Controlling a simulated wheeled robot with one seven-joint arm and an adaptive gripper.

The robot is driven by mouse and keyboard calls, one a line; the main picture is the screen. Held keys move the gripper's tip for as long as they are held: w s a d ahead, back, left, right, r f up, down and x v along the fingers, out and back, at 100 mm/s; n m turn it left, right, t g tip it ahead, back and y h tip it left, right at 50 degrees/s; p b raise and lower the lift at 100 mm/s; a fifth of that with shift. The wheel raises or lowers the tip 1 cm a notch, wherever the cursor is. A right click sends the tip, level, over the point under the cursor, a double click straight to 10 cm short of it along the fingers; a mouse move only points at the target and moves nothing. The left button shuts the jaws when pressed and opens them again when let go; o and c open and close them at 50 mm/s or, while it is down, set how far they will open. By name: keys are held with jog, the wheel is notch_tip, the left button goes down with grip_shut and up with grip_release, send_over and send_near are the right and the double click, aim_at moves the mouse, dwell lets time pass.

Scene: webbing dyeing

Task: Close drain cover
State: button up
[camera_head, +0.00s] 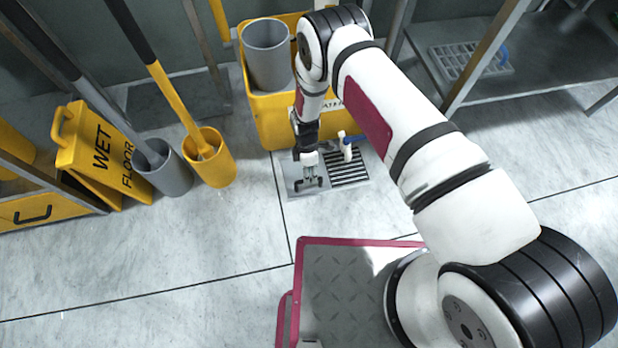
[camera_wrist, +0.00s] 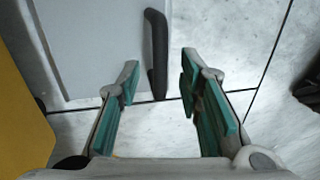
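The drain cover (camera_head: 295,174) is a flat grey plate on the floor, just left of a slotted drain grate (camera_head: 348,172). Its dark bar handle (camera_wrist: 157,52) runs along one edge of the plate in the wrist view. My gripper (camera_head: 310,174) points down above the cover near this handle. In the wrist view my gripper (camera_wrist: 161,78) has its green-padded fingers spread wide, with the handle's near end showing in the gap between them. Nothing is held. I cannot tell whether the fingers reach down to the handle's height.
A yellow mop bucket (camera_head: 268,122) with a grey bin (camera_head: 267,55) stands behind the drain. A small white bottle (camera_head: 346,149) stands by the grate. A wet floor sign (camera_head: 97,155) and grey and yellow pots (camera_head: 209,165) stand left.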

jog(key=shift+s+f, duration=0.15)
jog(key=shift+f, duration=0.7)
grip_shut()
jog(key=shift+d, duration=0.1)
